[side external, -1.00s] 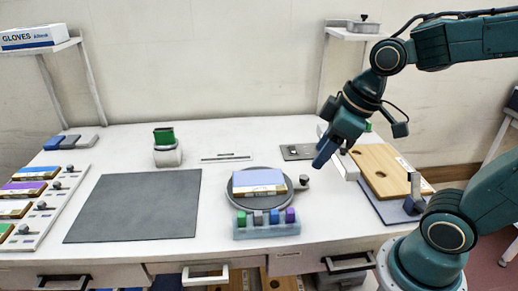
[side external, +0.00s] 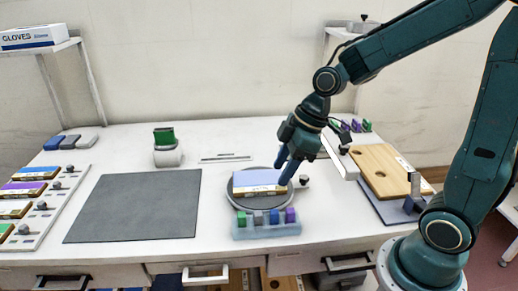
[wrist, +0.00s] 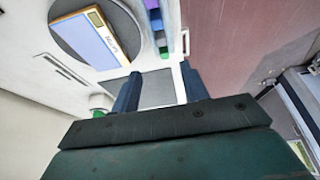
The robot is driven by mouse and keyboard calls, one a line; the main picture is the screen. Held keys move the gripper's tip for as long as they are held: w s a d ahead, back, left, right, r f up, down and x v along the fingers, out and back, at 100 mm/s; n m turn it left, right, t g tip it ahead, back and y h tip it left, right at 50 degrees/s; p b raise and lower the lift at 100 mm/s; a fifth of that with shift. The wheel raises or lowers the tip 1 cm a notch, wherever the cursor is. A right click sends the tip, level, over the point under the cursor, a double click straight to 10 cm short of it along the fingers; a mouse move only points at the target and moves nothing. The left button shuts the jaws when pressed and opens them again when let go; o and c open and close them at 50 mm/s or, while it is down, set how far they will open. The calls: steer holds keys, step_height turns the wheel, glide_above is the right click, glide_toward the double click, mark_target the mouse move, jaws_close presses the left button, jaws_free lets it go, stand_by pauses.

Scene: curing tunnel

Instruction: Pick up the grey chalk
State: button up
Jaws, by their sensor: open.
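The grey chalk (side external: 258,218) stands in a pale blue holder (side external: 268,231) at the front of the table, between a green chalk (side external: 241,219) and a blue chalk (side external: 274,217); a purple chalk (side external: 290,215) is at the right end. In the wrist view the grey chalk (wrist: 160,36) shows small, near the green one. My gripper (side external: 283,174) is open and empty, pointing down over the right side of the round turntable, behind and above the holder. Its two fingers (wrist: 157,88) show apart in the wrist view.
The round grey turntable (side external: 238,200) carries a blue-topped block (side external: 258,179) right behind the holder. A small knob (side external: 304,180) stands at its right. A wooden board (side external: 385,172) lies further right. A large dark mat (side external: 135,205) lies bare at left.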

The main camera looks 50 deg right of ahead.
glide_above(259, 213)
steer(key=s+d, duration=0.1)
steer(key=d, duration=0.1)
steer(key=shift+s+a+f, duration=0.1)
steer(key=shift+f, duration=1.85)
steer(key=shift+s+f, duration=0.1)
steer(key=shift+f, duration=1.85)
steer(key=shift+x, duration=2.6)
steer(key=shift+s, duration=0.1)
jaws_close()
steer(key=shift+r, duration=0.25)
step_height(259, 213, up, 20)
steer(key=shift+f, duration=0.2)
